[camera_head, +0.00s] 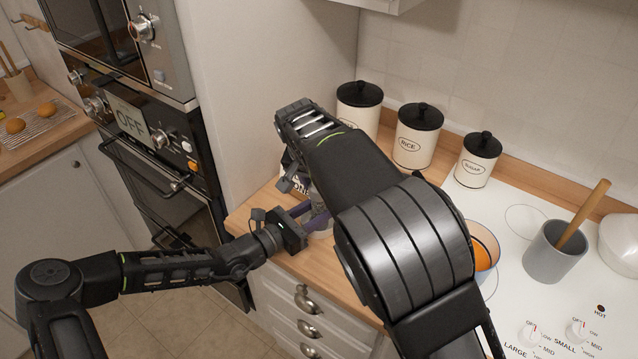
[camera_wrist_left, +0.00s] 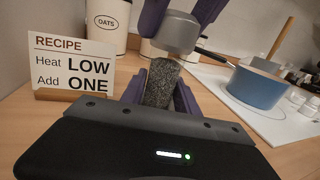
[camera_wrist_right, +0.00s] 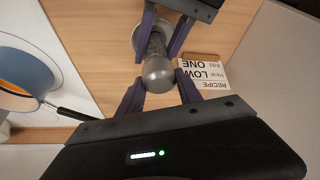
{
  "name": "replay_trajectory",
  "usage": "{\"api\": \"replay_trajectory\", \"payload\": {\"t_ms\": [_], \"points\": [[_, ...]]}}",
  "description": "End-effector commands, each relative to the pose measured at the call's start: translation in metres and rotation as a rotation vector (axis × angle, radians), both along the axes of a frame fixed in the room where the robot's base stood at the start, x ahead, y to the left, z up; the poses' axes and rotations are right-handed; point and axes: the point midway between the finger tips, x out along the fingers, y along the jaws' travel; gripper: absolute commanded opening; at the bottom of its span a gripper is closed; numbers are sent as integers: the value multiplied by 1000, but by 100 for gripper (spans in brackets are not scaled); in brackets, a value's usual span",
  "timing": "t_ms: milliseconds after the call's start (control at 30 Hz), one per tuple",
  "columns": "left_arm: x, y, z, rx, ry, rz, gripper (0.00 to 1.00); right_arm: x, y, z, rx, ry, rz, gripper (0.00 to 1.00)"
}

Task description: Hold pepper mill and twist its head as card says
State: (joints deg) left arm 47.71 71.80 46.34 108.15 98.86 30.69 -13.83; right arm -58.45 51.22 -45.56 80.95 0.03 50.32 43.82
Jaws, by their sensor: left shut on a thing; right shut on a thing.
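The pepper mill (camera_wrist_left: 160,84) stands upright on the wooden counter, with a clear body full of dark grains and a grey head (camera_wrist_left: 176,30). My left gripper (camera_head: 312,215) is shut around its body. My right gripper (camera_wrist_right: 158,82) is shut on the grey head from above; in the head view my right arm hides most of the mill. The recipe card (camera_wrist_left: 74,62) stands in a wooden holder beside the mill and reads "Heat LOW, Add ONE". It shows upside down in the right wrist view (camera_wrist_right: 203,76).
A blue pan (camera_wrist_left: 258,86) with orange contents sits on the white cooktop (camera_head: 515,285). Black-lidded canisters (camera_head: 418,135) line the wall. A grey pot (camera_head: 553,252) holds a wooden tool. The wall oven display (camera_head: 130,122) reads OFF. Cooktop knobs (camera_head: 530,335) are at the front right.

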Motion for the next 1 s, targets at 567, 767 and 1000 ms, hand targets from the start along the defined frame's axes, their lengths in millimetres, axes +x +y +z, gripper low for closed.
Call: {"api": "replay_trajectory", "payload": {"t_ms": [567,767,1000], "points": [[0,0,-1,0,1,1,0,1,0,0,1,-2,-515,1],[0,0,-1,0,1,1,0,1,0,0,2,-2,-622,1],[0,0,-1,0,1,0,0,0,0,0,1,0,-677,1]]}}
